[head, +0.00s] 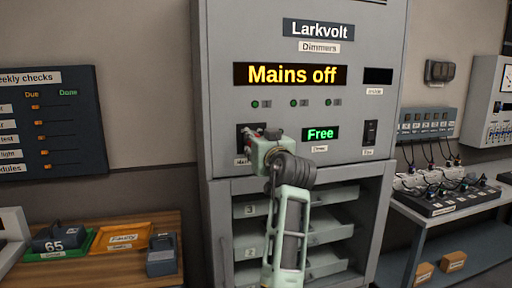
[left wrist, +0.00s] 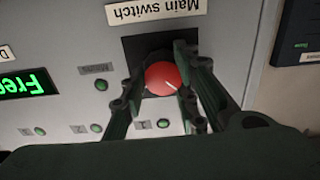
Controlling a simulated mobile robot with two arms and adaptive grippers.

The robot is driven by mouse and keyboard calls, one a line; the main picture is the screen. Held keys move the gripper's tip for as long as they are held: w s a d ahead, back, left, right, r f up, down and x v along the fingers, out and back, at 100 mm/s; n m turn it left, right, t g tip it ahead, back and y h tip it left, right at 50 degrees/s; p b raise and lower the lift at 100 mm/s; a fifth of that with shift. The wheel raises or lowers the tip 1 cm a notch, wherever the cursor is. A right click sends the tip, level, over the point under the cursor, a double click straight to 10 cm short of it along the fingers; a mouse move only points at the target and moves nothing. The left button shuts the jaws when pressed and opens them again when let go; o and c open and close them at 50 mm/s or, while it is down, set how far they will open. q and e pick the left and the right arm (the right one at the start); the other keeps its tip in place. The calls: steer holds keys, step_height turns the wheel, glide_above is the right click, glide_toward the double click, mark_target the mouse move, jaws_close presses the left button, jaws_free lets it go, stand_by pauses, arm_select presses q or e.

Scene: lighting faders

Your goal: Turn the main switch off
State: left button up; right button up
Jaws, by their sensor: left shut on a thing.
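The main switch is a round red knob (left wrist: 165,78) with a pale mark near its lower right edge, on a black plate on the cabinet front. In the left wrist view my left gripper (left wrist: 162,85) has one finger on each side of the knob and is shut on it. In the head view my left gripper (head: 262,140) is in front of the switch and hides most of it. The cabinet display (head: 291,75) reads "Mains off". My right gripper is not in view.
A green "Free" display (head: 320,134) and a black rocker switch (head: 370,132) are right of my gripper. Open drawers (head: 330,232) lie below. A wooden table with trays (head: 122,238) stands left, a bench with plugged cables (head: 445,195) right.

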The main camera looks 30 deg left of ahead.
arm_select(q)
steer(key=shift+w+d+f, duration=0.15)
steer(key=shift+d+f, duration=0.05)
steer(key=shift+f, duration=0.05)
steer(key=o, duration=1)
steer(key=shift+w, duration=0.1)
steer(key=shift+d, duration=0.1)
steer(key=shift+r, duration=0.1)
steer(key=v, duration=0.7)
steer(key=shift+s+d, duration=0.1)
steer(key=shift+s, duration=0.15)
steer(key=shift+r, duration=0.1)
